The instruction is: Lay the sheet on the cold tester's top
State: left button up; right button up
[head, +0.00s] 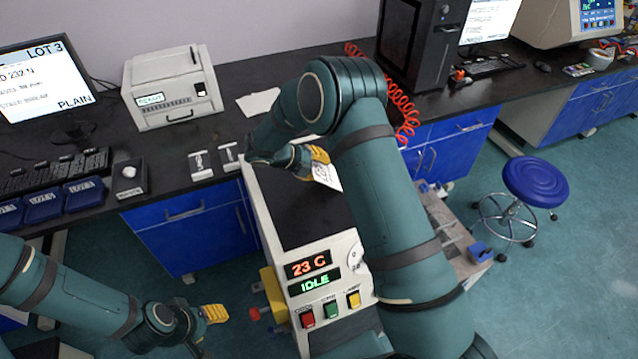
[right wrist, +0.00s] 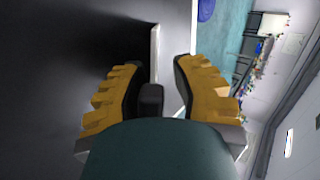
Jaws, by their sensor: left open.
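The cold tester, showing "23 C" and "IDLE" (head: 313,276), stands in the middle of the head view, with a dark flat top (head: 300,215) and pale rim. A small white printed sheet (head: 325,174) is at my right gripper (head: 318,156), tilted over the top's far right part. In the right wrist view, the yellow-padded fingers (right wrist: 156,62) stand apart. A thin pale strip (right wrist: 155,50) shows between them, perhaps the sheet edge-on; I cannot tell whether either finger touches it. My left gripper (head: 214,313) is open and empty, left of the tester's front.
A bench (head: 130,155) behind holds a monitor (head: 45,85), a pale machine (head: 172,88), a blank paper (head: 258,102), two small labelled pieces (head: 201,164) and blue boxes (head: 84,193). A red coiled hose (head: 400,95) hangs behind my right arm. A blue stool (head: 536,181) stands at right.

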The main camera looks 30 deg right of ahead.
jog(key=p+v, duration=0.5)
jog(key=v, duration=0.3)
dwell(0.4)
jog(key=shift+r, duration=0.15)
notch_tip(320, 180, up, 8)
jog(key=a+p, duration=0.1)
jog(key=a, duration=0.1)
jog(key=shift+p, duration=0.3)
jog(key=shift+a, duration=0.15)
